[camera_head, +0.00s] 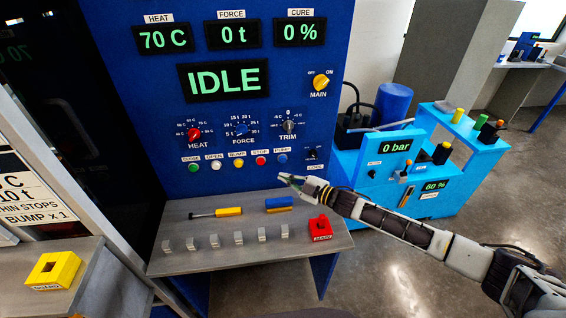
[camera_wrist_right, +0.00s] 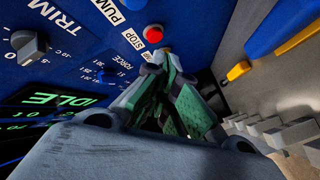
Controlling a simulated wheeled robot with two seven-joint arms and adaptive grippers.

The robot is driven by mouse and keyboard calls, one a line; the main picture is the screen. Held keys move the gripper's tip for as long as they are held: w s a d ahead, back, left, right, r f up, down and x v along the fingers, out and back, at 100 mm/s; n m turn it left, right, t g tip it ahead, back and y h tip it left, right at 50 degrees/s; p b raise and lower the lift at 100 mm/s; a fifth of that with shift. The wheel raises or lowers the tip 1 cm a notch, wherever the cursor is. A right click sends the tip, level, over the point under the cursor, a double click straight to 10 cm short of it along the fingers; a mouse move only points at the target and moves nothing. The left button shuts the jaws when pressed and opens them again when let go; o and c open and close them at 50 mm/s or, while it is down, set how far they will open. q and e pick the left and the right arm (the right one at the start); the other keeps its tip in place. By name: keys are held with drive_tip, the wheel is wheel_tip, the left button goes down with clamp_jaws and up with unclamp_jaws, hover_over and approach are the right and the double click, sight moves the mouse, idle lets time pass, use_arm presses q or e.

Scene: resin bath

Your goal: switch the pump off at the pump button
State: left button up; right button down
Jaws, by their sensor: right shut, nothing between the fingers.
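The blue pump button (camera_head: 282,159) sits under its PUMP label at the right end of the button row on the blue press panel. It also shows, cut by the top edge, in the right wrist view (camera_wrist_right: 134,4). My right gripper (camera_head: 283,179) is shut and empty, in front of the panel, a little below the pump button in the head view. In the right wrist view its fingertips (camera_wrist_right: 160,58) appear just below the red STOP button (camera_wrist_right: 153,33). I cannot tell the exact gap to the panel. My left gripper is not in view.
The red stop button (camera_head: 260,160) is left of the pump button. A small black knob (camera_head: 312,154) is to its right. Below, a grey shelf (camera_head: 185,262) holds a yellow-handled tool (camera_head: 228,212), a blue-and-yellow block (camera_head: 279,204) and a red box (camera_head: 320,228). The display (camera_head: 224,80) reads IDLE.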

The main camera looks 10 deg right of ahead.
drive_tip(key=w+b, duration=0.1)
drive_tip(key=w, duration=0.5)
idle(0.4)
drive_tip(key=shift+w+a, duration=0.1)
drive_tip(key=shift+w, duration=0.85)
idle(2.9)
drive_tip(key=shift+s, duration=0.95)
drive_tip(key=shift+s+p, duration=0.1)
drive_tip(key=shift+p, duration=0.2)
drive_tip(key=shift+s+p, duration=1.1)
drive_tip(key=shift+s, duration=1.3)
